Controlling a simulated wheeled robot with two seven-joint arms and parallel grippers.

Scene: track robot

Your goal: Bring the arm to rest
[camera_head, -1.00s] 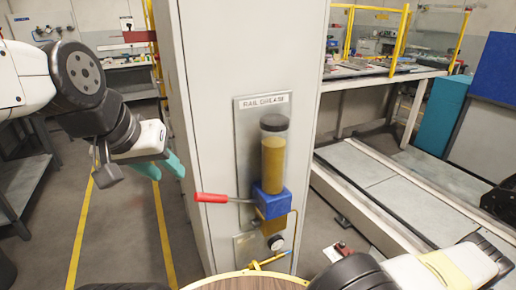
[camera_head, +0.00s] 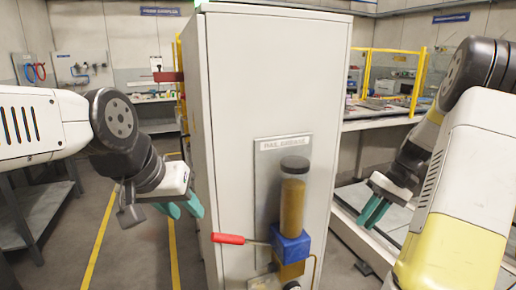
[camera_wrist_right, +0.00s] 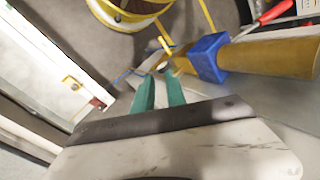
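My left gripper (camera_head: 184,209) hangs at the left in the head view, its two teal fingers a little apart and empty. It is left of the grey cabinet and clear of the red lever handle (camera_head: 228,239). My right gripper (camera_head: 372,214) is to the right of the cabinet, with teal fingers pointing down. In the right wrist view (camera_wrist_right: 158,92) its fingers show a narrow gap with nothing between them.
The grey cabinet (camera_head: 260,90) stands between my arms. A grease pump with an amber cylinder (camera_head: 292,205) and blue block (camera_head: 291,245) is on its front, under a label. A workbench (camera_head: 385,118) is behind at right, a grey shelf (camera_head: 42,210) at left.

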